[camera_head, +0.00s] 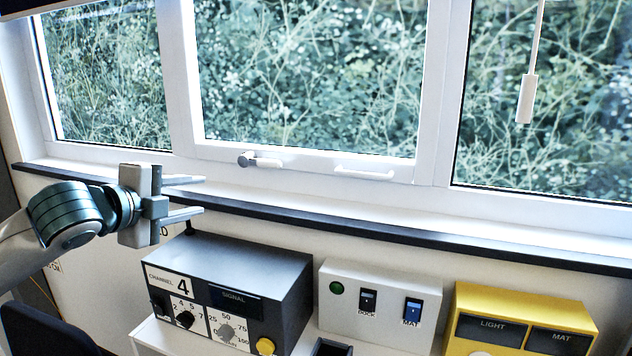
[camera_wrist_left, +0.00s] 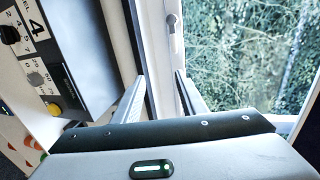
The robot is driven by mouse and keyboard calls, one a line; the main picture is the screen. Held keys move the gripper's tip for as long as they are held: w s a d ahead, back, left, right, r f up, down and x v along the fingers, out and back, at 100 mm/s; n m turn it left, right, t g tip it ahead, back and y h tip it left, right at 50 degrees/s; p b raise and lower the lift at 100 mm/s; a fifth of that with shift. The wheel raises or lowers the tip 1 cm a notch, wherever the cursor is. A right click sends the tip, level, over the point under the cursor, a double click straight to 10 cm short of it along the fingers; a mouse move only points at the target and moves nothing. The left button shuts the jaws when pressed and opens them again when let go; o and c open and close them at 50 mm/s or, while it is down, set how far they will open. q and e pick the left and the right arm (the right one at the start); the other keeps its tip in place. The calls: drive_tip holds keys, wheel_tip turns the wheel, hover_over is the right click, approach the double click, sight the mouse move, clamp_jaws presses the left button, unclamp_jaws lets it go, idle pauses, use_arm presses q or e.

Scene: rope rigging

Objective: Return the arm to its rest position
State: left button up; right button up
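My left gripper (camera_head: 204,195) comes in from the left in the head view, with its two grey fingers spread apart and nothing between them. It is in the air above and to the left of the dark channel box (camera_head: 230,272), in front of the window sill. In the left wrist view the open fingers (camera_wrist_left: 158,100) show with the white window frame between and beyond them. My right gripper does not show in either view.
A white switch box (camera_head: 380,300) and a yellow LIGHT/MAT box (camera_head: 525,305) stand right of the channel box. Behind are a black-edged sill (camera_head: 400,234), a window handle (camera_head: 260,161) and a hanging white pull (camera_head: 526,98). Space above the boxes is clear.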

use_arm(q)
drive_tip(key=s+d+f+n+g, duration=0.1)
drive_tip(key=s+d+f+n, duration=0.25)
drive_tip(key=f, duration=0.75)
drive_tip(key=s+d+f+n+g, duration=0.2)
drive_tip(key=s+f, duration=0.2)
drive_tip(key=f, duration=0.6)
drive_tip(key=s+d+f+n+g, duration=0.1)
drive_tip(key=s+d+f+n, duration=0.25)
drive_tip(key=f, duration=0.75)
drive_tip(key=s+a+f+n+g+y, duration=0.2)
drive_tip(key=s+a+f+n, duration=0.15)
drive_tip(key=s+f, duration=0.55)
drive_tip(key=s+a+f+n+g+y, duration=0.15)
drive_tip(key=s+f+n, duration=0.35)
drive_tip(key=s, duration=0.7)
drive_tip(key=s+a+f+n+g+y, duration=0.1)
drive_tip(key=s+a+f+n+g, duration=0.2)
drive_tip(key=s+f, duration=0.65)
drive_tip(key=s+f+g, duration=0.1)
drive_tip(key=s+f, duration=0.1)
drive_tip(key=f, duration=1.2)
drive_tip(key=s+f, duration=0.2)
drive_tip(key=f, duration=1.3)
drive_tip(key=s+a+f+g, duration=0.1)
drive_tip(key=s+a+f, duration=0.1)
drive_tip(key=s+f, duration=1.3)
drive_tip(key=shift+s+a+f+m, duration=0.2)
drive_tip(key=shift+s+a+m, duration=0.2)
drive_tip(key=shift+s, duration=0.55)
